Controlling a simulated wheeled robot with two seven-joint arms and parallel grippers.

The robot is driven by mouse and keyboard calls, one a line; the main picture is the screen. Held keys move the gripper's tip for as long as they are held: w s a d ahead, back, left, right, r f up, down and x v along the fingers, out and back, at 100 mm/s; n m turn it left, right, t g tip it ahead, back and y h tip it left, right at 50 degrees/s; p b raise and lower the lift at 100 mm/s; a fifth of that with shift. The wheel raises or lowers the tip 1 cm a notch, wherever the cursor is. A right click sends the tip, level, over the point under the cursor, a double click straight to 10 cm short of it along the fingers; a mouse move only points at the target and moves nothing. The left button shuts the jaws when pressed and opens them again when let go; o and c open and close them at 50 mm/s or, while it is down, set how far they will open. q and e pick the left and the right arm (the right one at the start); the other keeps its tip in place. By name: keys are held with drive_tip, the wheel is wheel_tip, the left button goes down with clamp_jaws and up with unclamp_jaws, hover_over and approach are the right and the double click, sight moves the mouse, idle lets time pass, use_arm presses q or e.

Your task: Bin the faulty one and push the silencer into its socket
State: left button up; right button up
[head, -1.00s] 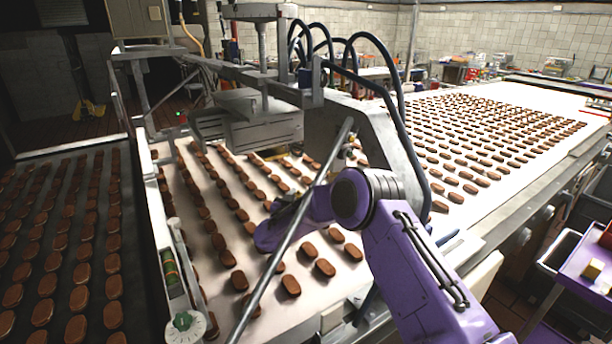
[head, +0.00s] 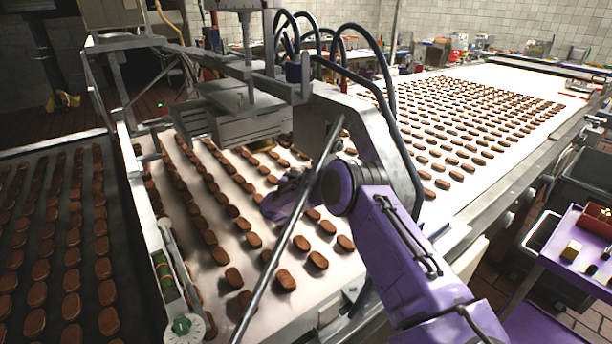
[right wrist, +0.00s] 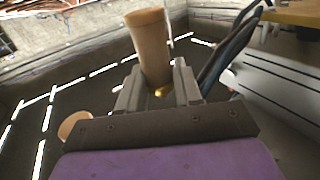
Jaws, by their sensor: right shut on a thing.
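My right gripper (right wrist: 158,75) is shut on a tan cylinder with a brass-coloured end, which looks like a silencer (right wrist: 149,42). The silencer stands up between the two fingers, its brass part low between them. A second tan rounded piece (right wrist: 75,125) shows at the lower left of the right wrist view, partly hidden by the gripper's base; I cannot tell what it is. In the head view my purple right arm reaches over the conveyor beside the machine, and its fingers and the silencer are hidden. The socket cannot be made out. My left gripper is not in view.
A white conveyor (head: 480,195) carries rows of brown biscuits under a grey machine (head: 345,115) with black hoses. A slanted metal bar (head: 290,225) crosses before my arm. Dark bins (head: 590,175) and a purple trolley (head: 560,238) with small items stand at the right.

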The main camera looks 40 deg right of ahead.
sight(306, 168)
wheel_tip(306, 168, up, 3)
drive_tip(key=shift+s+r+p, duration=0.1)
drive_tip(key=shift+r+p, duration=0.1)
drive_tip(key=shift+p, duration=0.75)
drive_tip(key=shift+r, duration=0.15)
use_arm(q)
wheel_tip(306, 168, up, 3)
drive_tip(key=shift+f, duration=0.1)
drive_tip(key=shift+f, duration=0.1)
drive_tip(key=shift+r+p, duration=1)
use_arm(e)
drive_tip(key=shift+r, duration=1.4)
drive_tip(key=o, duration=1.1)
use_arm(q)
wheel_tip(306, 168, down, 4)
drive_tip(key=b, duration=0.4)
use_arm(e)
drive_tip(key=v, duration=1)
drive_tip(key=shift+a+f, duration=0.15)
drive_tip(key=shift+a, duration=0.05)
